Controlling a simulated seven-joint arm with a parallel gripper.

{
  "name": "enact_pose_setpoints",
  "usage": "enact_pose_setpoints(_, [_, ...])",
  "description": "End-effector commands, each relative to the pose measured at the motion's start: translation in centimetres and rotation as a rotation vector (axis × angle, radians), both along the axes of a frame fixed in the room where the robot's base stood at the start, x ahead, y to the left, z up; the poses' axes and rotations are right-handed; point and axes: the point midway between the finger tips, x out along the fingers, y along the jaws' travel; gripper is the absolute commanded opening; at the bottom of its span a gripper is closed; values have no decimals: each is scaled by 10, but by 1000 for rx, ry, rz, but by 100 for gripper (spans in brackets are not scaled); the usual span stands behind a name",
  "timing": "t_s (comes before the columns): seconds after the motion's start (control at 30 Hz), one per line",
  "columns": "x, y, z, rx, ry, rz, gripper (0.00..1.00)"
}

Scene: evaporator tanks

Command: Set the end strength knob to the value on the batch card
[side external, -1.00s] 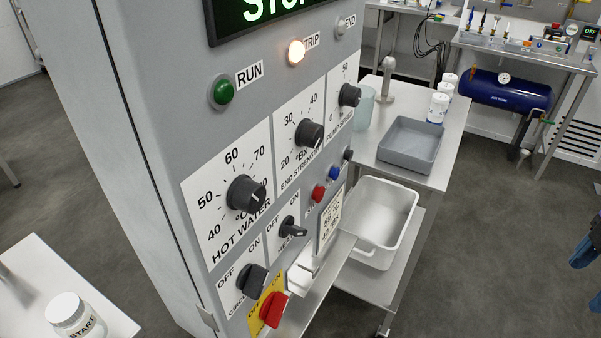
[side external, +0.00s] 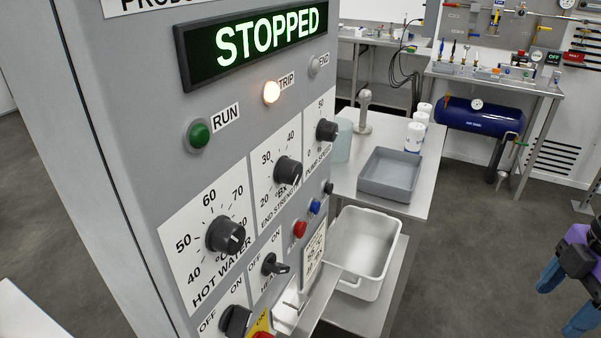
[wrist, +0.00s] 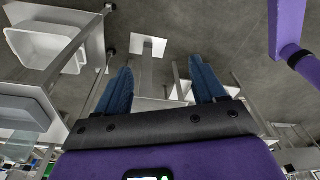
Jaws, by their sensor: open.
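The end strength knob (side external: 288,171) is a black round knob on the grey control panel, between the hot water knob (side external: 226,236) and the pump speed knob (side external: 326,130). Its scale shows 20, 30 and 40; its exact pointer reading is too small to tell. The batch card (side external: 313,256) stands below it on a small shelf, and its text is unreadable here. My gripper (side external: 565,300) is at the lower right edge, well away from the panel. In the wrist view my gripper (wrist: 158,88) is open and empty, its two blue fingers apart.
The display (side external: 258,42) reads STOPPED and the TRIP lamp (side external: 271,93) is lit. A white tub (side external: 392,247) and a grey tray (side external: 415,166) sit on a trolley and bench right of the panel. Open floor lies between them and my gripper.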

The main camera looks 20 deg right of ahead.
Motion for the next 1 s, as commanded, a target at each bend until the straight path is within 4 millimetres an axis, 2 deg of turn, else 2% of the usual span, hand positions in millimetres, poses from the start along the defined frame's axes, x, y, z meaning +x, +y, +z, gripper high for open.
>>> enact_pose_setpoints(0.17, [13,57,-1,212,-108,219,70])
enact_pose_setpoints(0.3, [28,100,7,367,-259,382,70])
enact_pose_setpoints(0.5, [54,149,27,517,-552,566,70])
enact_pose_setpoints(0.73, [88,184,61,545,-970,712,70])
enact_pose_setpoints(1.0, [121,193,102,369,-1442,795,70])
